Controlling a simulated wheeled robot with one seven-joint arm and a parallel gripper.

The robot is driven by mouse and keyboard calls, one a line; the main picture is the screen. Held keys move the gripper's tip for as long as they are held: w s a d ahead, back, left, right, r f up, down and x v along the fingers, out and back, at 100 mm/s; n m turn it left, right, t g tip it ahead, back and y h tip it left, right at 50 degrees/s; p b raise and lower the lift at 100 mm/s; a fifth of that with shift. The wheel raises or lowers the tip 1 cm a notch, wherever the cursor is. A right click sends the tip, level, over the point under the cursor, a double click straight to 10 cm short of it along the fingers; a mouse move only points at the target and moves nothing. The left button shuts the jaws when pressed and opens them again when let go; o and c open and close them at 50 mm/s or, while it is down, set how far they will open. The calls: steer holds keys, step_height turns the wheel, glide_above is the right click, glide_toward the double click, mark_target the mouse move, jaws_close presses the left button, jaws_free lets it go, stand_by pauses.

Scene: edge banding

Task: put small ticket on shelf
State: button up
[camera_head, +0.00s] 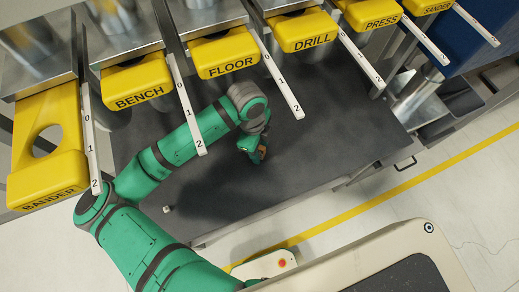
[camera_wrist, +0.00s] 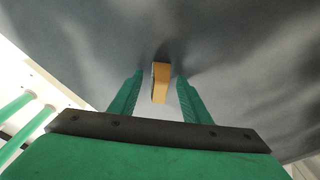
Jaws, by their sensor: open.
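A small tan block-like piece (camera_wrist: 160,88), which may be the small ticket, is on the dark grey tabletop (camera_head: 310,150). In the wrist view it is between the two green fingers of my gripper (camera_wrist: 159,76), with gaps on both sides. My gripper is open. In the head view my gripper (camera_head: 257,155) is low over the middle of the tabletop, with a tan bit (camera_head: 262,150) showing at its tip. No lettering on the piece is readable. I cannot tell which surface is the shelf.
Yellow machine parts marked SANDER, BENCH, FLOOR (camera_head: 225,54), DRILL (camera_head: 305,31) and PRESS line the back, with white numbered strips (camera_head: 281,80) between them. A small pale object (camera_head: 167,209) is at the table's front left. The tabletop right of my gripper is clear.

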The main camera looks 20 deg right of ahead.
mark_target(260, 147)
jaws_close()
steer(key=shift+r, duration=0.15)
steer(key=shift+r, duration=0.6)
step_height(260, 147, up, 2)
steer(key=a, duration=1.8)
steer(key=shift+s, duration=0.3)
